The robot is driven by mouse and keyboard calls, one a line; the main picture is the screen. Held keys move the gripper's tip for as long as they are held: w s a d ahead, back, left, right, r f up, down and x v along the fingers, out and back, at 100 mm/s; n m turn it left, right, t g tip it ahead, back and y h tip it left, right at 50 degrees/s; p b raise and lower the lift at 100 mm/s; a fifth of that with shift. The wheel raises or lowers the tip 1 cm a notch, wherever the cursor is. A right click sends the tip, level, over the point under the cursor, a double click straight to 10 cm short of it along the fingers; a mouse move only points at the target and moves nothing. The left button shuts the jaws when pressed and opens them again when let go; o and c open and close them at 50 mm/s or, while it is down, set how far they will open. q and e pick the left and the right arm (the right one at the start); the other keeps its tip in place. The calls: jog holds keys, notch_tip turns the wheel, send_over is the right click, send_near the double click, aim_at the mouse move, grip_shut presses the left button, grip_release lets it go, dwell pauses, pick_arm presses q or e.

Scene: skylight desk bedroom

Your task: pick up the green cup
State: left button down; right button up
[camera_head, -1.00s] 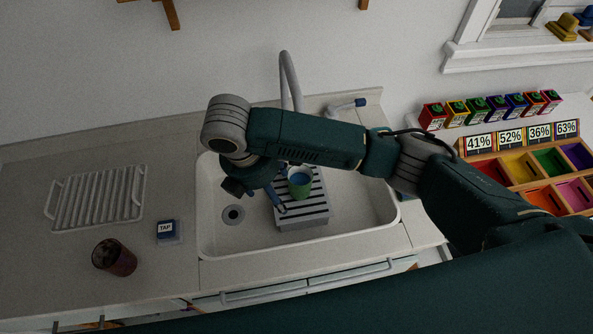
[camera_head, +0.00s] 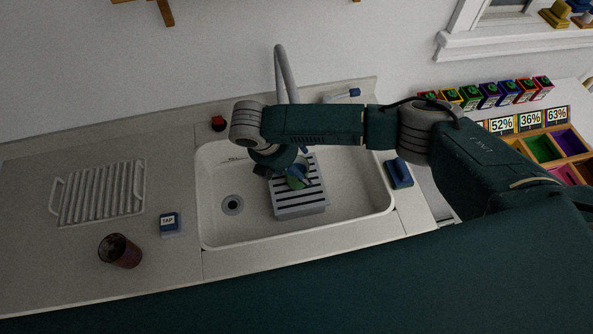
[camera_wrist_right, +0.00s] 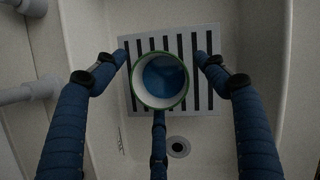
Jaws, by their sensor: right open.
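The green cup (camera_head: 297,181) stands on the striped grey rack (camera_head: 313,203) inside the sink, partly hidden by my right gripper in the head view. In the right wrist view the cup (camera_wrist_right: 160,80) is seen from above, with a green rim and a blue inside. My right gripper (camera_head: 285,172) is open and above the cup. In the wrist view its three blue fingers (camera_wrist_right: 161,75) are spread to the left, right and near side of the cup. I cannot tell whether the near finger touches it. My left gripper is not in view.
The white sink (camera_head: 222,225) surrounds the rack, with a tall faucet (camera_head: 286,80) behind. A blue sponge-like block (camera_head: 399,173) lies at the sink's right edge. A dark red tumbler (camera_head: 120,251), a TAP box (camera_head: 168,223) and a ribbed drying rack (camera_head: 101,192) stand to the left.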

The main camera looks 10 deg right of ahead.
jog(key=shift+w+d+f, duration=0.1)
jog(key=shift+d+f, duration=0.15)
jog(key=shift+f, duration=0.35)
jog(key=c, duration=1.4)
